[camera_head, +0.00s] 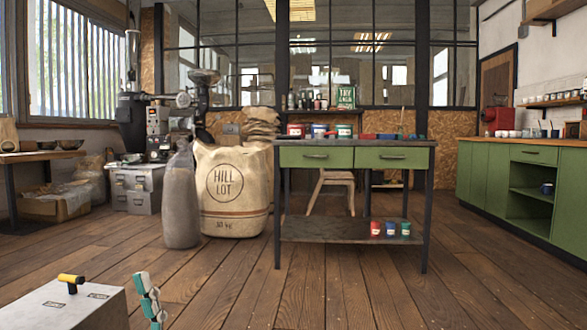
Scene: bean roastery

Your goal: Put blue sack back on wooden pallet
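I see no large blue sack and no pallet that I can make out clearly. A small blue container or bag (391,230) with a pale label stands on the lower shelf (330,231) of the green-drawer table, between a red one (376,229) and a green one (406,230). On the tabletop, a low blue item (387,136) lies beside a low red one (368,136); both are too small to identify. Neither of my grippers can be made out. A white and teal jointed piece (148,299) rises at the lower left; I cannot tell what it is.
A large HILL LOT sack (233,190) and a grey sack (182,203) stand left of the table. A pale box with a yellow handle (58,307) fills the lower left corner. Green cabinets (485,177) line the right side. The wooden floor before the table is clear.

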